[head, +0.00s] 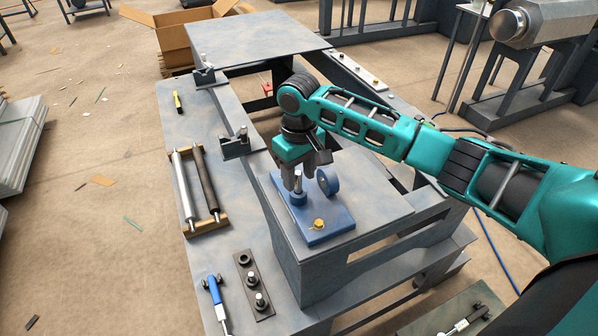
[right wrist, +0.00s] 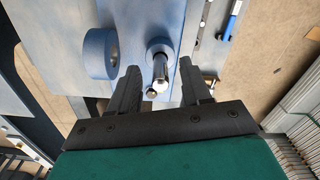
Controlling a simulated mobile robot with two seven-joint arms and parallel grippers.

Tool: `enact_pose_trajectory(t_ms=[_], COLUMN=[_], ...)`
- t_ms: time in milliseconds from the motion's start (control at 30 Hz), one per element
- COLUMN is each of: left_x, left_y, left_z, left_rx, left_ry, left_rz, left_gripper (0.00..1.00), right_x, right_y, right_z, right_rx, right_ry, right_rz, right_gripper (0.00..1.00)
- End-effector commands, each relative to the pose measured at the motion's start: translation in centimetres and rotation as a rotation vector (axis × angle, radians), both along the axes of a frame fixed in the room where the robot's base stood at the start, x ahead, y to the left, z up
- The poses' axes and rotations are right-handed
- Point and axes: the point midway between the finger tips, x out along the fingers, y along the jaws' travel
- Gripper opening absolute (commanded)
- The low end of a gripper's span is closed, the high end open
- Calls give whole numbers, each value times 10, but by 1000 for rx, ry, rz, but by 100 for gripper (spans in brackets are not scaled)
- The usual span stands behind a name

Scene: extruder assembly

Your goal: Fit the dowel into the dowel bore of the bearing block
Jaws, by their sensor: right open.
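The blue bearing block (head: 340,221) lies on the grey raised bench, with a short blue collar (head: 298,198) and an upright blue ring (head: 328,181) on it. The silver dowel (right wrist: 160,70) stands in the collar (right wrist: 160,46), its free end pointing toward the right wrist camera. How deep it sits cannot be told. My right gripper (head: 298,180) is open above the collar. In the right wrist view its fingers (right wrist: 158,72) are on either side of the dowel, with gaps showing. My left gripper is in neither view.
A gold knob (head: 318,224) is on the block's near end. The ring (right wrist: 100,54) stands close beside the left finger. A dark strip (head: 251,275) with pegs, a blue-handled tool (head: 213,290) and a roller rack (head: 207,228) lie on the lower left surface.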

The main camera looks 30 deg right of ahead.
Motion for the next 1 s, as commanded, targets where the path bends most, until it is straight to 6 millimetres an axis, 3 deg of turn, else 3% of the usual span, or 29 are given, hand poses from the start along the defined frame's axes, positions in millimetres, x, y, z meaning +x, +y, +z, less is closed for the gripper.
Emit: enact_pose_trajectory(t_ms=[267,700,1000], left_x=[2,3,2], left_y=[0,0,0], left_z=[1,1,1], left_rx=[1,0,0], left_ry=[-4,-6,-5], left_rz=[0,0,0], left_gripper=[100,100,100], right_x=[0,1,0], right_y=[0,0,0], right_z=[9,99,128], right_rx=[0,1,0], right_ry=[-1,-4,0], right_rz=[0,1,0], right_gripper=[48,48,48])
